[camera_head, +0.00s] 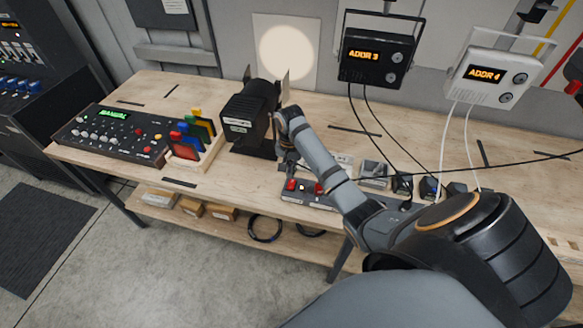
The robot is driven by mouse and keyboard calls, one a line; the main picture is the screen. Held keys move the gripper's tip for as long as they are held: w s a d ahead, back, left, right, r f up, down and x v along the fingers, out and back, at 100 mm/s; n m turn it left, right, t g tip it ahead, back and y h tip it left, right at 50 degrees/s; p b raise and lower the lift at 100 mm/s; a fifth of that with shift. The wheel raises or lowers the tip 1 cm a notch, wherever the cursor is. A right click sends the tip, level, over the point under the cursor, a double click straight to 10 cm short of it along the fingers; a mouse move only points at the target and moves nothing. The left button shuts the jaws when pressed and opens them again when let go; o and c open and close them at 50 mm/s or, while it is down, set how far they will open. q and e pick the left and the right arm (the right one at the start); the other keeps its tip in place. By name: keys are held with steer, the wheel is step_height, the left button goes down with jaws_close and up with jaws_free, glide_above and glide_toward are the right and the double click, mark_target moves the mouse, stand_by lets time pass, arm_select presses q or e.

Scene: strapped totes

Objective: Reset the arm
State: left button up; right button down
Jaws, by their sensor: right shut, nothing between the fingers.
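My right arm comes in from the lower right and reaches over the workbench (230,178). My right gripper (288,168) hangs pointing down just right of a black stage light (247,112), above the back of a small grey box with red buttons (305,190). It is shut and looks empty. It is small and partly covered by my own wrist, so I cannot tell whether it touches the box. My left gripper is not in view.
A control desk reading MANUAL (112,133) and a rack of coloured filters (195,140) stand at left. Fixtures reading ADDR 3 (375,58) and ADDR 4 (490,77) hang behind, with cables trailing onto the bench. Small boxes (373,174) sit right of my forearm.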

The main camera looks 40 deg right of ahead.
stand_by(0.4)
steer(key=shift+s+f, duration=0.15)
steer(key=s+a+r+n+t, duration=0.1)
steer(key=s+a+n, duration=0.25)
steer(key=s, duration=0.35)
steer(key=s+a+n+t+h, duration=0.1)
steer(key=s+a+n, duration=0.1)
steer(key=s+n, duration=0.3)
steer(key=s+a+r+n+t, duration=0.1)
steer(key=s+a+n+t, duration=0.15)
steer(key=s, duration=0.55)
steer(key=s+d+f+g+b, duration=0.15)
steer(key=f+b, duration=0.25)
steer(key=f, duration=1.5)
steer(key=s+d+f+g+b, duration=0.1)
steer(key=s+d+f+b, duration=0.3)
steer(key=f, duration=1.4)
steer(key=s+a+f+b, duration=0.1)
steer(key=s+f+b, duration=0.4)
steer(key=s+f, duration=1)
step_height(320, 180, down, 4)
steer(key=shift+s+a+r+m+g, duration=0.25)
steer(key=shift+m+g, duration=0.05)
steer(key=shift+g, duration=0.1)
